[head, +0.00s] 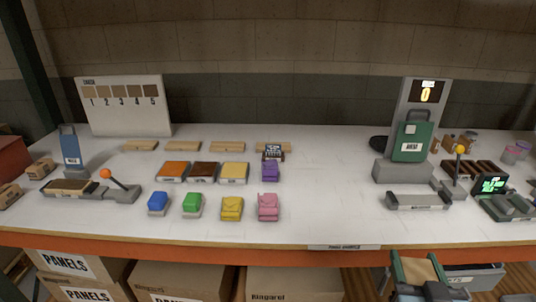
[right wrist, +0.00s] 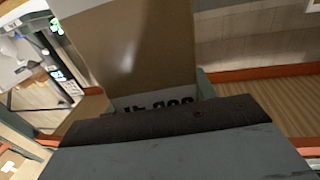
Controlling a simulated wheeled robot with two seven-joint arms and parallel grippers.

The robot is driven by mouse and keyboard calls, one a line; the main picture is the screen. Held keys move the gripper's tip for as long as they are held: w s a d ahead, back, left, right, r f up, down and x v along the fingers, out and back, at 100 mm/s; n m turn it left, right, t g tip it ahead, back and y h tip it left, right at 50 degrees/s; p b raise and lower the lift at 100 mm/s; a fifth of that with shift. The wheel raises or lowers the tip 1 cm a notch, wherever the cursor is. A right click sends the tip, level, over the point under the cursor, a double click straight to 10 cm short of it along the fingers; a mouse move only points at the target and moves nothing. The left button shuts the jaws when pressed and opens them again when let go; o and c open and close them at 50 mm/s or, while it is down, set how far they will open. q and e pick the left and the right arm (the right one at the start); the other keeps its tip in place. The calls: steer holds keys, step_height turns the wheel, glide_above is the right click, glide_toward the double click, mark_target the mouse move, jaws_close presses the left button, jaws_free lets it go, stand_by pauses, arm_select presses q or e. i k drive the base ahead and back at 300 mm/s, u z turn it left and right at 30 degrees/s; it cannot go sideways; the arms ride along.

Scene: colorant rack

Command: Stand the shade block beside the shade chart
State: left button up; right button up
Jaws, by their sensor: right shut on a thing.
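The shade chart (head: 124,118) is a pale upright board at the back left of the table, with a row of tan to brown swatches numbered 1 to 5. My right gripper (head: 418,272) is low at the bottom right of the head view, in front of the table edge. It is shut on a tan block, which I take to be the shade block (head: 420,270). In the right wrist view the block (right wrist: 135,45) shows a tan and brown face and a pale band with dark lettering, partly hidden by the gripper. My left gripper is not in view.
Coloured pads and pouches fill the table's middle. A green and grey machine (head: 411,140) stands right. Boxes (head: 180,280) sit below. White table (head: 320,200) is clear right of centre.

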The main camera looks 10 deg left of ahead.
mark_target(160, 159)
steer(key=u, duration=0.8)
steer(key=k, duration=1.1)
steer(key=u, duration=1.4)
steer(key=i, duration=1.75)
steer(key=z, duration=1.2)
steer(key=i, duration=0.25)
steer(key=z, duration=0.2)
